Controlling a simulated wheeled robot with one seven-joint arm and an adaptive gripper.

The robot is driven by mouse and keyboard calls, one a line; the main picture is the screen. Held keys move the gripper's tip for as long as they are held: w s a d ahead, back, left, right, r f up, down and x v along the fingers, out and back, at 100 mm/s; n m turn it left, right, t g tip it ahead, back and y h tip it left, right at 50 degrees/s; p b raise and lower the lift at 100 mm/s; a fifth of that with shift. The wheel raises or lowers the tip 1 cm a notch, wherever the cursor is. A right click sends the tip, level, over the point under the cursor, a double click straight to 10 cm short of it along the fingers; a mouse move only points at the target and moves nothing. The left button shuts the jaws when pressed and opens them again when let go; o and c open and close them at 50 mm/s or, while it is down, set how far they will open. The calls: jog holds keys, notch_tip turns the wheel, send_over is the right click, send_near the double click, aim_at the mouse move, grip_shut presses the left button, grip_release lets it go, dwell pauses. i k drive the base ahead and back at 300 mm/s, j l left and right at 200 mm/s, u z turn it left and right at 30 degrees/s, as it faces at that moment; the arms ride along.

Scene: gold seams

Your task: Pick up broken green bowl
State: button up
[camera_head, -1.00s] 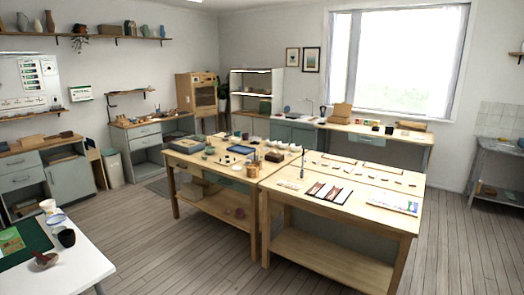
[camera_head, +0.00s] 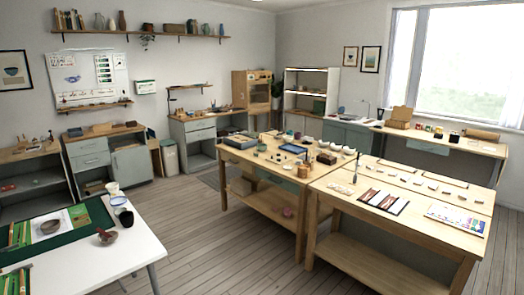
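My gripper is not in this view. A small green round vessel (camera_head: 262,147) sits on the near-left part of the wooden worktable (camera_head: 240,152). It is too small here to tell whether it is a bowl or is broken. On the white table (camera_head: 135,250) at lower left, a dark brownish bowl-like piece (camera_head: 107,237) lies near the edge of a green mat (camera_head: 78,239). A grey round piece (camera_head: 50,227) lies on the mat. I cannot make out a clearly broken green bowl.
A white cup (camera_head: 113,189) and a dark cup (camera_head: 126,218) stand on the white table. A second wooden table (camera_head: 440,220) adjoins the worktable. Wood floor (camera_head: 205,235) lies clear between the white table and the worktables. Cabinets line the back wall.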

aim_at(261, 148)
jog(key=i+l, duration=0.1)
jog(key=i, duration=1.25)
jog(key=i+u, duration=0.15)
jog(key=i, duration=0.45)
jog(key=i+u, duration=0.2)
jog(key=i, duration=0.4)
jog(key=i+u, duration=0.15)
jog(key=i, duration=0.45)
jog(key=i+l+u, duration=0.15)
jog(key=i, duration=0.4)
jog(key=i+j, duration=0.1)
jog(key=i, duration=1.55)
jog(key=i+l+z, duration=0.15)
jog(key=i+z, duration=0.55)
jog(key=z, duration=0.2)
jog(key=i+j+z, duration=0.1)
jog(key=i+z, duration=0.35)
jog(key=i+l+z, duration=0.1)
jog(key=z, duration=0.15)
jog(key=i+j, duration=0.05)
jog(key=i, duration=0.05)
